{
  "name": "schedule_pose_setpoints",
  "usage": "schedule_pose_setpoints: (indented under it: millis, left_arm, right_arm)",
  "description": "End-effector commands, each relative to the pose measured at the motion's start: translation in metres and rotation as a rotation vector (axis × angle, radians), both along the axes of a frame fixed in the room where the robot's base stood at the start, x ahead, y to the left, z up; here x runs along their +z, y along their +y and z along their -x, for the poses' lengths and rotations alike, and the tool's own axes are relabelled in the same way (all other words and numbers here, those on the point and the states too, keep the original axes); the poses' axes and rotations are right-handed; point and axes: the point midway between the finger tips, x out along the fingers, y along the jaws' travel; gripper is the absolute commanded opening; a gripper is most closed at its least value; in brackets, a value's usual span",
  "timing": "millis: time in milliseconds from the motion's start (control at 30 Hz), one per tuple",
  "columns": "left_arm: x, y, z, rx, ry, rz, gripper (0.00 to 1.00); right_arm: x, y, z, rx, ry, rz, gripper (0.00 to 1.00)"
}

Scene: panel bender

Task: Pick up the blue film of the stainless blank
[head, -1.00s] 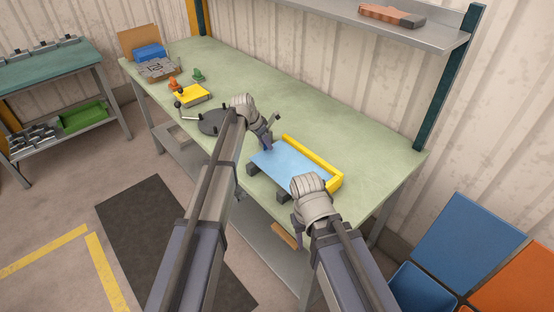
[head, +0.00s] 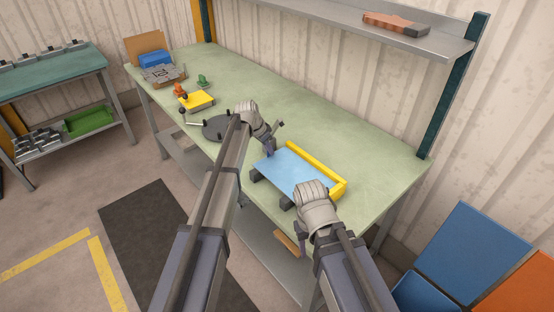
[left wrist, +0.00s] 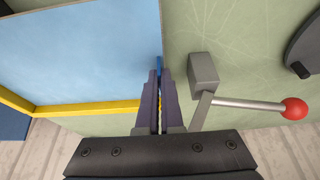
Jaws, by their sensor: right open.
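The blue film (head: 292,170) covers the top of the stainless blank, which lies flat along a yellow angle bar (head: 320,166) on the bench. No bare metal of the blank shows. My left gripper (head: 269,151) is at the blank's far left corner. In the left wrist view its fingers (left wrist: 160,76) are close together, with a small blue tab (left wrist: 159,63) of the film filling the narrow gap at the tips. The film (left wrist: 80,50) looks flat there. My right gripper (head: 301,230) is open, low at the blank's near side, and is partly hidden by its wrist.
A grey block with a red-knobbed lever (left wrist: 293,108) stands close right of my left fingers. A dark round plate (head: 216,128) and a yellow cart-like item (head: 197,99) are further left. The bench (head: 350,145) is clear behind the blank.

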Motion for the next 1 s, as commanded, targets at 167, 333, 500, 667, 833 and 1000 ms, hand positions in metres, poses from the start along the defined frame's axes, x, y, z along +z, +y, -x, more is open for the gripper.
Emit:
schedule_pose_setpoints:
  millis: [167, 333, 500, 667, 833, 1000]
  left_arm:
    - [0.005, 0.000, 0.000, 0.000, 0.000, 0.000, 0.00]
    - [0.018, 0.000, 0.000, 0.000, 0.000, 0.000, 0.00]
    - [0.040, 0.000, 0.000, 0.000, 0.000, 0.000, 0.00]
    - [0.035, 0.023, 0.026, 0.004, 0.000, 0.000, 0.00]
    - [0.035, 0.054, 0.059, 0.004, 0.000, 0.000, 0.00]
    - [0.035, 0.086, 0.089, 0.004, 0.000, 0.000, 0.00]
  right_arm:
    - [0.005, 0.000, 0.000, 0.000, 0.000, 0.000, 0.50]
    - [0.019, 0.000, 0.000, 0.001, 0.000, 0.000, 0.50]
    - [0.040, 0.000, 0.000, 0.001, 0.000, 0.000, 0.50]
    - [0.035, 0.000, 0.000, 0.001, 0.000, 0.000, 0.50]
    - [0.035, 0.000, 0.000, 0.001, 0.000, 0.000, 0.50]
    - [0.035, 0.000, 0.000, 0.001, 0.000, 0.000, 0.50]
